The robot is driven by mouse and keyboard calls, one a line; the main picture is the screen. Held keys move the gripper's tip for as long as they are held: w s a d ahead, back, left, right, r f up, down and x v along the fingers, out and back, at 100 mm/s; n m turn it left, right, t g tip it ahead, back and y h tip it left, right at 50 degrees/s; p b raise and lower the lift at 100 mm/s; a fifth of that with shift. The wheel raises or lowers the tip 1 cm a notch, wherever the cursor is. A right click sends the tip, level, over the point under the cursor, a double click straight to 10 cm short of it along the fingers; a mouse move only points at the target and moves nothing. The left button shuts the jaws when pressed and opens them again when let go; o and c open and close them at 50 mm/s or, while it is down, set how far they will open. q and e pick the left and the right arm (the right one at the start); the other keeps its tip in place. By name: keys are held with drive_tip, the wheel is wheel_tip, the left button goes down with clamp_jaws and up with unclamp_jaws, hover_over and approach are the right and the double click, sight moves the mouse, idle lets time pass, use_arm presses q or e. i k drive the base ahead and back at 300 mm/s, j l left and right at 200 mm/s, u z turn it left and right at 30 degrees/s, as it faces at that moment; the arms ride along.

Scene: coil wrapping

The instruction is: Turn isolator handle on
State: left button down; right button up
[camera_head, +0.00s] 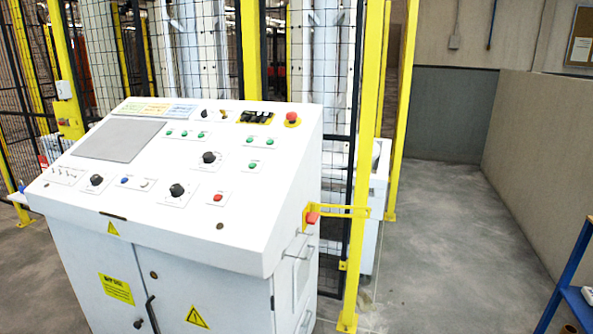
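A white control console (165,245) with a sloped panel stands at the left and centre. On its right side a red handle (312,217) sits on a yellow plate near the upper edge; it looks like the isolator handle. It is small and seen from an angle, so I cannot tell its on or off position. Neither of my grippers is in view, and nothing touches the handle.
The panel has a grey screen (118,139), black knobs and a red mushroom button (292,118). Yellow fence posts (365,150) and black mesh stand behind and right of the console. Grey floor (450,240) is free at right. A blue-framed rack (572,275) stands at the right edge.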

sight(310, 219)
drive_tip(key=i+l+u, duration=0.15)
drive_tip(key=i+l, duration=0.4)
drive_tip(key=i+l+u, duration=0.2)
drive_tip(key=i+l, duration=0.3)
drive_tip(key=l, duration=0.1)
